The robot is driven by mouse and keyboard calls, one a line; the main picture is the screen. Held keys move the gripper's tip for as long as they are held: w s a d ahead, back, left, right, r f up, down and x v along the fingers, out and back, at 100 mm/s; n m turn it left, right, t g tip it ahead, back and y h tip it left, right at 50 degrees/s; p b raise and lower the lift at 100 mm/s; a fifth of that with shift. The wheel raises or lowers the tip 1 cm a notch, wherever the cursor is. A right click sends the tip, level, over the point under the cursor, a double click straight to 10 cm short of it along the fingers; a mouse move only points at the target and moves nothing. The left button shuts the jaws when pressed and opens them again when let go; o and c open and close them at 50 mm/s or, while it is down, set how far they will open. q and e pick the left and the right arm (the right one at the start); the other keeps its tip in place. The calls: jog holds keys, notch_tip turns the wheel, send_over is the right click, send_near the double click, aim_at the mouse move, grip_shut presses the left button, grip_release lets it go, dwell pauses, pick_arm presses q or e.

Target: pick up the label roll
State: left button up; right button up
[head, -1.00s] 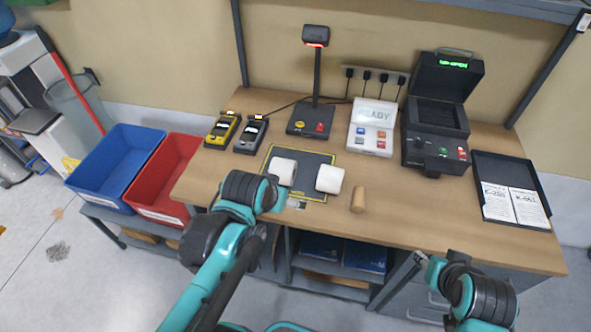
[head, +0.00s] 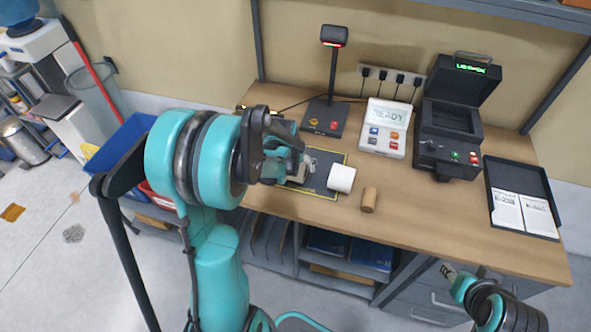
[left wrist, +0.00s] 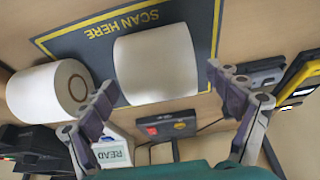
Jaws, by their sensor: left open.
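Two white rolls lie on their sides at the dark mat (head: 328,157) marked SCAN HERE. The right roll (head: 341,178) is in plain view in the head view and also shows at the left of the left wrist view (left wrist: 48,91), with a brown core ring in its end. The other roll (left wrist: 155,62) is mostly hidden behind my left gripper (head: 292,160) in the head view. In the left wrist view my left gripper (left wrist: 162,78) is open, with its fingers spread to either side of that roll; contact cannot be told. My right gripper (head: 448,271) is low at the desk's front, its jaws unclear.
A brown cylinder (head: 369,199) stands by the right roll. Behind are a scanner stand (head: 323,117), a READY device (head: 384,127) and an open-lidded black machine (head: 450,145). A black tray (head: 520,172) with papers lies right. A blue bin (head: 119,143) is left.

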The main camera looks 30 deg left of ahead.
pick_arm(q)
jog(key=b+x, duration=0.1)
jog(key=x, duration=0.3)
jog(key=shift+w, duration=0.25)
jog(key=c, duration=1.5)
jog(key=shift+c, duration=0.2)
